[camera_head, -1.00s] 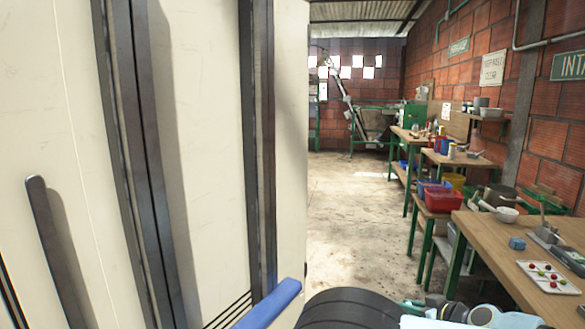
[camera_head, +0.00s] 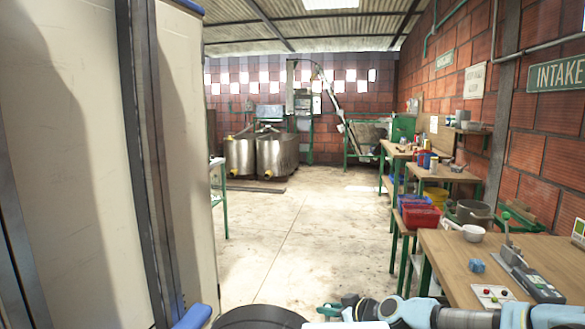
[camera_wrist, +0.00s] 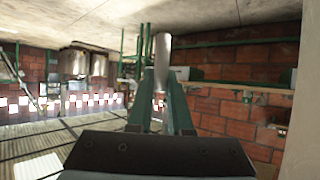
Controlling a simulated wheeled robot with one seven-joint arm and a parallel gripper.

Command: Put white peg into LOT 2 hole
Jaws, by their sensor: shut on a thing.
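In the wrist view, which is upside down, my gripper (camera_wrist: 161,84) is shut on a pale, light-grey cylinder (camera_wrist: 163,48), which appears to be the white peg. It stands out beyond the fingertips, and its lower part is hidden between the fingers. No LOT 2 label or hole can be made out in either view.
A tall cream cabinet (camera_head: 70,130) stands close on the left. Steel tanks (camera_head: 277,157) stand at the back left. The middle floor is clear.

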